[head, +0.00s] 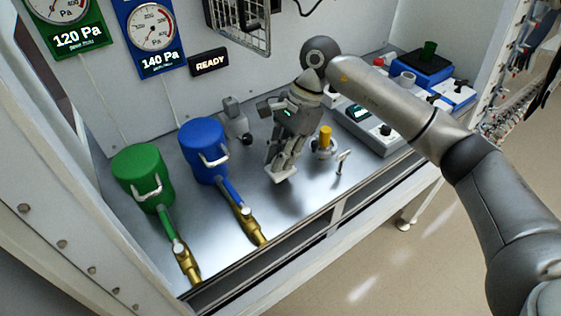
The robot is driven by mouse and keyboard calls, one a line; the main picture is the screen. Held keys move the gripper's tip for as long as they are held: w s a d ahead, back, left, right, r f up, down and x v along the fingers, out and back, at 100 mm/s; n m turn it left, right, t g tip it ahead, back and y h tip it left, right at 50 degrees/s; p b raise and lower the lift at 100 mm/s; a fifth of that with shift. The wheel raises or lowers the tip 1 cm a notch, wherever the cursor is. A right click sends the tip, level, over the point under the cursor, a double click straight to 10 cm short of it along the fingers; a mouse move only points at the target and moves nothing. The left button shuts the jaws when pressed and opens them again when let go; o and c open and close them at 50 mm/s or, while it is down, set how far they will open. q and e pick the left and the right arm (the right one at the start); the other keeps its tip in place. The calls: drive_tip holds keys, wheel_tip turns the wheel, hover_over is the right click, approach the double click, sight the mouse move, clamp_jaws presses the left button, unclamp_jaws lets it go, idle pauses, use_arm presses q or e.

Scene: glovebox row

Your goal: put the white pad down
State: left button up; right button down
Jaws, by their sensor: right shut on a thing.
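My right gripper (286,162) reaches in from the right over the metal floor of the box. It points down with its fingers shut on the white pad (282,175). The pad shows as a small pale piece below the fingertips, low over the metal surface. I cannot tell whether the pad touches the surface. Part of the pad is hidden by the fingers. My left gripper is not in view.
A blue canister (203,151) and a green canister (143,178) with hoses and brass valves stand to the left. A yellow-topped fitting (325,139) and a small upright metal piece (342,161) stand right of the gripper. Bare metal floor (285,208) lies in front.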

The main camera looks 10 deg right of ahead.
wheel_tip(320, 180, down, 2)
drive_tip(key=shift+f+p, duration=0.25)
drive_tip(key=shift+p, duration=0.35)
drive_tip(key=shift+f, duration=0.2)
drive_tip(key=shift+f+b, duration=0.25)
drive_tip(key=shift+b, duration=0.15)
drive_tip(key=c, duration=1.4)
unclamp_jaws()
drive_tip(key=shift+r, duration=0.1)
drive_tip(key=shift+o, duration=0.2)
drive_tip(key=shift+r+p, duration=0.25)
drive_tip(key=shift+p, duration=0.15)
drive_tip(key=b+v, duration=0.3)
drive_tip(key=v, duration=0.8)
drive_tip(key=shift+d+r, duration=0.2)
drive_tip(key=shift+r, duration=0.2)
